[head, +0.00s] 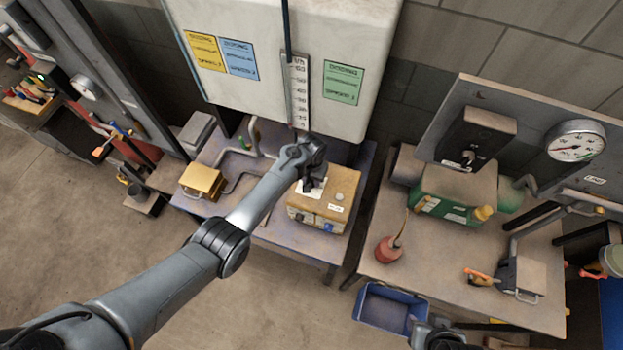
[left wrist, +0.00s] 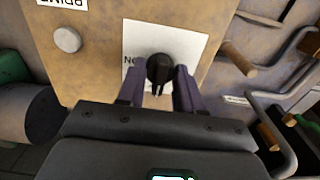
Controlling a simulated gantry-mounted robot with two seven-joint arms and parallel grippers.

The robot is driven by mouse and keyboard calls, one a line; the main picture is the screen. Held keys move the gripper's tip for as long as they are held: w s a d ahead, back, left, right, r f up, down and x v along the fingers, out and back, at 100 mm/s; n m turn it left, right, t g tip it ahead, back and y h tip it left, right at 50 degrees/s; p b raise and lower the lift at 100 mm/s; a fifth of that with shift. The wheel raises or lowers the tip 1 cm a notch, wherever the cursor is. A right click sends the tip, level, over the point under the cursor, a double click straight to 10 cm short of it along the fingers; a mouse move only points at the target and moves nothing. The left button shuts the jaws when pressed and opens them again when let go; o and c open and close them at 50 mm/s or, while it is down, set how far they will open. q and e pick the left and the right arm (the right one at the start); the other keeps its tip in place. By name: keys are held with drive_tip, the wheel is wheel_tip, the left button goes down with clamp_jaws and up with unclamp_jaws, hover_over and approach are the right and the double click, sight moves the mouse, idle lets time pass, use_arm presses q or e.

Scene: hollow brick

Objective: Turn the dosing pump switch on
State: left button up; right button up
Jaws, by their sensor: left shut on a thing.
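The dosing pump is a worn yellow box (head: 345,187) on the bench below the white tank. In the left wrist view its top face (left wrist: 95,65) carries a grey round button (left wrist: 67,40) and a white plate (left wrist: 192,43) with partly hidden lettering. A black round switch knob (left wrist: 159,67) stands on the plate. My left gripper (head: 313,184) reaches the top of the box. In the left wrist view its fingers (left wrist: 161,88) are closed on the knob, one on each side. My right gripper (head: 435,338) is partly in view at the bottom edge; its fingers are unclear.
The white tank (head: 280,95) with a scale stands behind the box. A smaller yellow box (head: 203,181) and grey pipes are left of it. The right bench holds a green machine (head: 455,195) and red oil can (head: 389,249). A blue crate (head: 386,309) is on the floor.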

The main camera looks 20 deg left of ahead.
use_arm(q)
drive_tip(key=m, duration=0.4)
drive_tip(key=shift+p, duration=0.3)
drive_tip(key=m, duration=0.4)
drive_tip(key=shift+m, duration=0.3)
drive_tip(key=m, duration=0.4)
drive_tip(key=shift+b, duration=0.35)
drive_tip(key=m+b, duration=0.1)
drive_tip(key=m, duration=0.4)
drive_tip(key=o, duration=1)
drive_tip(key=shift+o, duration=0.2)
drive_tip(key=shift+r, duration=0.15)
